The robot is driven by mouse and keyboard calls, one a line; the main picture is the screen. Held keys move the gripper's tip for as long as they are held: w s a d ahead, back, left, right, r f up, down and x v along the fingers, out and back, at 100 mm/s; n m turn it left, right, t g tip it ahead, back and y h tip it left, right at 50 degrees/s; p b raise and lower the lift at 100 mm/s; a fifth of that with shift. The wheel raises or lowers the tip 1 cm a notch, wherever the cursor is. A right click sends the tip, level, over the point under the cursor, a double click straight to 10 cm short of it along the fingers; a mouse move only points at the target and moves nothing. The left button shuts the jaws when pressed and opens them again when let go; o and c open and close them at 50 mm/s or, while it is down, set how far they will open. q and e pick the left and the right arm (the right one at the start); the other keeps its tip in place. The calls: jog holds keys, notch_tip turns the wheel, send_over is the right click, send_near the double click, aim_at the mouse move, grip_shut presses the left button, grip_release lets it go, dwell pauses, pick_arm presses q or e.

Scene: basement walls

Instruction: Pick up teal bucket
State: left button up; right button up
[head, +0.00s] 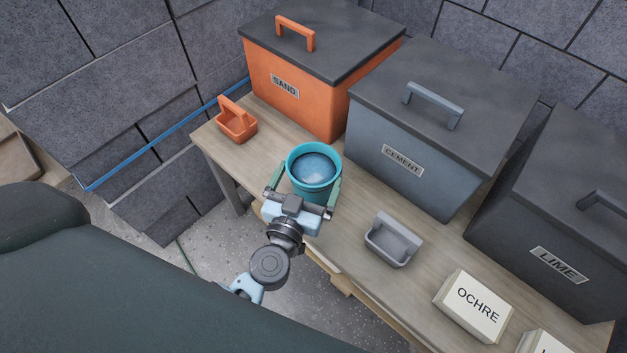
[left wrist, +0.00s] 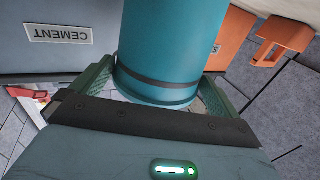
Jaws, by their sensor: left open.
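The teal bucket (head: 313,189) stands upright on the wooden bench near its front edge, with a pale bluish inside. My left gripper (head: 304,193) is open, with one finger on each side of the bucket. In the left wrist view the bucket (left wrist: 168,50) fills the middle, between the green fingers of the gripper (left wrist: 155,85). I cannot tell whether either finger touches it. The right gripper is not in view.
On the bench (head: 346,248) stand the SAND bin (head: 305,92), the CEMENT bin (head: 420,150) and the LIME bin (head: 545,230). An orange scoop (head: 236,125) is left of the bucket. A grey scoop (head: 388,247) and an OCHRE block (head: 473,308) are to its right.

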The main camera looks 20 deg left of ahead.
aim_at(321, 149)
pick_arm(q)
jog(key=w, duration=0.2)
jog(key=shift+w, duration=0.75)
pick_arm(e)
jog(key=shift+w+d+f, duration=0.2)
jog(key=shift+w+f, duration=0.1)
pick_arm(q)
jog(key=c, duration=0.9)
jog(key=shift+r, duration=0.15)
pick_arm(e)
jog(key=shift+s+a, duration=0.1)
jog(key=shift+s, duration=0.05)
pick_arm(q)
jog(key=shift+r, duration=0.15)
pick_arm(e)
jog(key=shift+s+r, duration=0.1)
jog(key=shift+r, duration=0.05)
pick_arm(q)
jog(key=s+a+r+p, duration=0.1)
jog(key=s+r+p, duration=0.1)
jog(key=s, duration=0.6)
jog(key=s+a+r+p, duration=0.2)
jog(key=s, duration=0.5)
jog(key=shift+s+r+p, duration=0.3)
jog(key=shift+s+r, duration=0.05)
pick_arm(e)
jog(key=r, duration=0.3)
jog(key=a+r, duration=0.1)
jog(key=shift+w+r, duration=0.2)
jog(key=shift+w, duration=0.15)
